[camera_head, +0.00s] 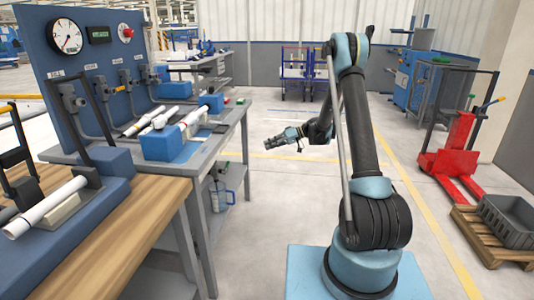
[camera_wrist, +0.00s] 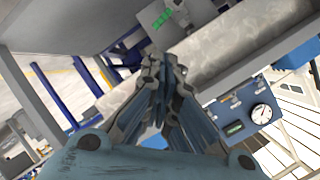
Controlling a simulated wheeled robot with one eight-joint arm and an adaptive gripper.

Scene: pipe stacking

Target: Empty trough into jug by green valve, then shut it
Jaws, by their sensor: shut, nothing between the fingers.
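My gripper (camera_head: 270,144) hangs in the open air to the right of the grey workbench, pointing left, with nothing in it. In the wrist view its fingers (camera_wrist: 164,66) are together and empty. A clear bluish jug (camera_head: 223,203) stands low under the bench, left of and below the gripper. A small green part, probably the valve (camera_wrist: 163,18), shows beyond the fingers in the wrist view, beside a pale fitting. A long pale grey surface (camera_wrist: 235,42) runs next to it; I cannot tell whether it is the trough. No liquid or valve position can be made out.
The grey workbench (camera_head: 222,128) carries blue blocks and white pipes. A blue panel (camera_head: 85,45) with gauges stands behind it. A wooden bench (camera_head: 125,225) is nearer. A red pallet lifter (camera_head: 460,145) and a grey crate (camera_head: 508,222) stand at the right. The floor around my gripper is clear.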

